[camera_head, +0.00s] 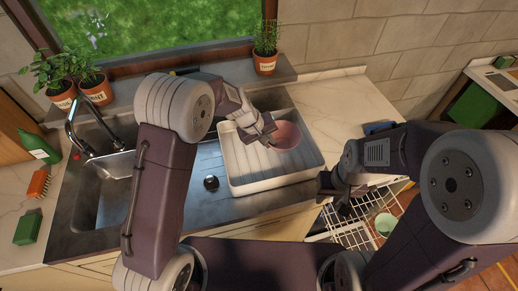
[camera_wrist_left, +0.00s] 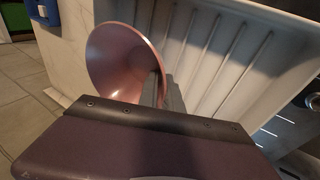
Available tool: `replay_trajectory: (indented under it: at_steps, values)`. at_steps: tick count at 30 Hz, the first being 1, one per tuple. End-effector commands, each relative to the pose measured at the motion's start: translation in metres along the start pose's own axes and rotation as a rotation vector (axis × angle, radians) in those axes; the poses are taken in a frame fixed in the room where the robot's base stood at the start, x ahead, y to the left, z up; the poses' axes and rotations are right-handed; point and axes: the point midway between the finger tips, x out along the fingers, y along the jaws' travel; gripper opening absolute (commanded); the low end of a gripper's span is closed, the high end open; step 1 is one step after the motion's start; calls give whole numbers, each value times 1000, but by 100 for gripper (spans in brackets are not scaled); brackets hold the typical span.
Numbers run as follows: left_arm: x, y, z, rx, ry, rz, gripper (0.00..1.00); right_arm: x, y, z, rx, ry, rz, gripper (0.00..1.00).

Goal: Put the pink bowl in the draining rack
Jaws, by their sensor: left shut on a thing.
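The pink bowl (camera_head: 285,135) is in the grip of my left gripper (camera_head: 268,133), at the right part of the white draining rack (camera_head: 240,186). In the left wrist view the bowl (camera_wrist_left: 125,62) is tilted on its side, its inside showing, beside the ribbed rack (camera_wrist_left: 225,70). I cannot tell whether the bowl touches the rack. My left gripper is shut on the bowl's rim, partly hidden by the wrist. My right gripper (camera_head: 328,184) is in front of the rack, to its right; its fingers are too unclear to judge.
A steel sink and tap (camera_head: 75,130) are at the left, with a green bottle (camera_head: 38,148) and an orange brush (camera_head: 38,184). Potted herbs (camera_head: 265,62) stand on the sill. Below right is an open white wire rack (camera_head: 350,232) holding a green dish (camera_head: 385,223).

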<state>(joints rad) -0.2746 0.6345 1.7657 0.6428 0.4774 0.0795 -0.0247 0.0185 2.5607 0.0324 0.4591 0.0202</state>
Motion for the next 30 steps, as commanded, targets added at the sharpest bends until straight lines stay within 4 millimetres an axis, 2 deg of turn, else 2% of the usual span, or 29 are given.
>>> replay_trajectory:
  at_steps: [1,3,6,12,19,30]
  values:
    - [4,-14,-8,-8,1,-2,0,1,0,0,0,0,0,34]
    - [8,-28,-17,-7,1,-1,0,1,0,0,0,0,0,34]
    - [12,-40,-26,-2,0,0,0,0,0,0,0,0,0,34]
    - [17,-46,-28,0,-1,1,0,0,0,0,0,0,0,34]
    - [49,-61,-24,-1,-1,0,0,2,0,0,0,0,0,34]
    - [54,-63,-24,2,1,1,0,7,0,0,0,0,0,34]
